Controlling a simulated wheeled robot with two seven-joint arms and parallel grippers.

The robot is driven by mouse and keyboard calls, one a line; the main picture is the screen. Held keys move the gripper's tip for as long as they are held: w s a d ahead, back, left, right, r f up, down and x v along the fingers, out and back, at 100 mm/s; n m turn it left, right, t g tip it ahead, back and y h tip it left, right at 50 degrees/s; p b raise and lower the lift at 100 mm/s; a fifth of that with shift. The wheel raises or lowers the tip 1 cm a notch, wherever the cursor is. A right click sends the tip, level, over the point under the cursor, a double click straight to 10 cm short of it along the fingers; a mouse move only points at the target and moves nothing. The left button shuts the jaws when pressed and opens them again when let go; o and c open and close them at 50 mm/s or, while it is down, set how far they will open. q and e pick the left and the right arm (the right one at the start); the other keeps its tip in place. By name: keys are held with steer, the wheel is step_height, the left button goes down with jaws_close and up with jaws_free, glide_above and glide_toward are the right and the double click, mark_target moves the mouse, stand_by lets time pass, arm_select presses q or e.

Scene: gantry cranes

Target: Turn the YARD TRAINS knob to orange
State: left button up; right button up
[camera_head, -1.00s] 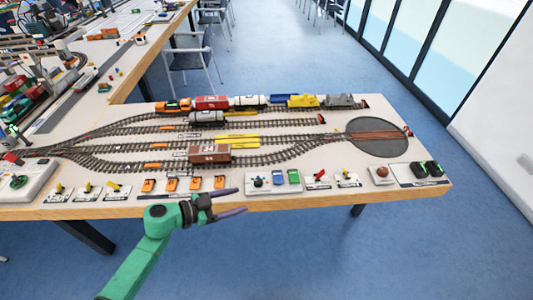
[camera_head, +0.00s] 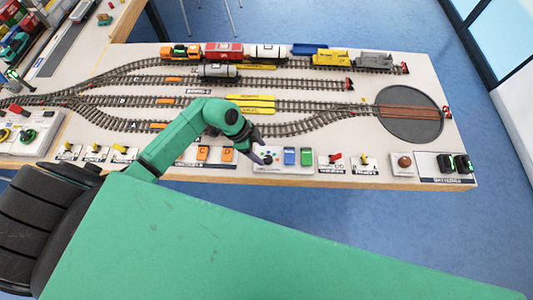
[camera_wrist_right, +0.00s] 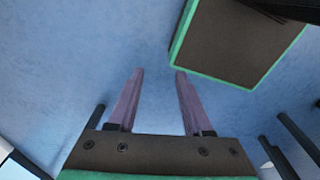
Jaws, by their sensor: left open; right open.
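The dot the knob points at cannot be told. My right gripper (camera_wrist_right: 155,90) is open and empty in the right wrist view, with blue floor behind it.
Tracks and trains lie behind, with a turntable (camera_head: 410,112) at right. My green arm link fills the bottom of the head view.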

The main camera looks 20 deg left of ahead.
mark_target(268, 158)
arm_select(q)
steer(key=x, duration=0.5)
steer(key=shift+w+f, duration=0.15)
steer(key=shift+w, duration=0.2)
steer(key=shift+s+d+f, duration=0.1)
steer(key=shift+f, duration=0.1)
steer(key=shift+s, duration=0.1)
steer(key=shift+c, duration=1)
jaws_close()
arm_select(e)
steer(key=shift+w+r, duration=0.1)
steer(key=shift+w, duration=0.75)
